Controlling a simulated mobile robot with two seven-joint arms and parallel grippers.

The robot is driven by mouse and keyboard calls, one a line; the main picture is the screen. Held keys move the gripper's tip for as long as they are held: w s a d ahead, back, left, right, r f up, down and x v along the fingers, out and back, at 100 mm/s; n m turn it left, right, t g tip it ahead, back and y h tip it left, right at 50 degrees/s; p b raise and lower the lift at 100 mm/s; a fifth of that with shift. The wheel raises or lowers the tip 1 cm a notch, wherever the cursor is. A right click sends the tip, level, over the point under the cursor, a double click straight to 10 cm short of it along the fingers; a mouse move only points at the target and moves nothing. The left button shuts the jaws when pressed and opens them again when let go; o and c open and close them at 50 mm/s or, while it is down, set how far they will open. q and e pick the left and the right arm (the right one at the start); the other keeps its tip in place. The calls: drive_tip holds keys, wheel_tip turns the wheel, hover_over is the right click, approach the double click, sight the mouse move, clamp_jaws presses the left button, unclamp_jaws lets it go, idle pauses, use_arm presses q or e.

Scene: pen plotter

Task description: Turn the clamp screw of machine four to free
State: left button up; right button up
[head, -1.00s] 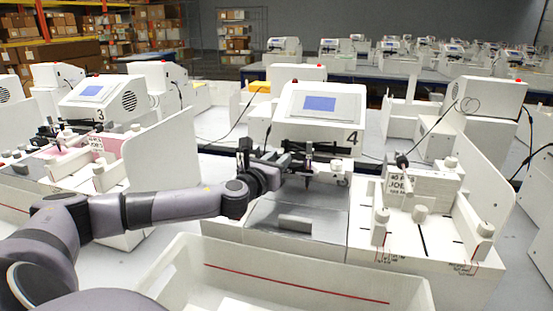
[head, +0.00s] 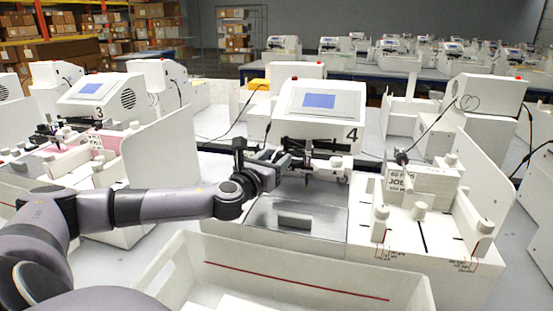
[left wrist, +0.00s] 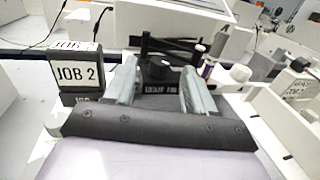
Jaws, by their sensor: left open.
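Machine four (head: 318,128) stands in the middle of the head view, with a screen on its sloped top and a "4" on its front. My left gripper (head: 308,167) reaches in from the left to the pen carriage below that front. In the left wrist view the left gripper (left wrist: 159,72) is open, its two pale fingers apart. I cannot tell whether the fingers touch the knob. In the head view the gripper hides the knob. My right gripper is not in view.
A white bin (head: 290,270) with a red line stands in front. A clear-lidded tray (head: 296,218) lies below the gripper. A job-labelled block (head: 425,180) and white knobs stand to the right. Machine three (head: 100,95) is at left. A "JOB 2" block (left wrist: 76,75) shows in the wrist view.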

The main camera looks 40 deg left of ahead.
use_arm(q)
drive_tip(key=shift+b+v, duration=0.5)
drive_tip(key=shift+v, duration=2.05)
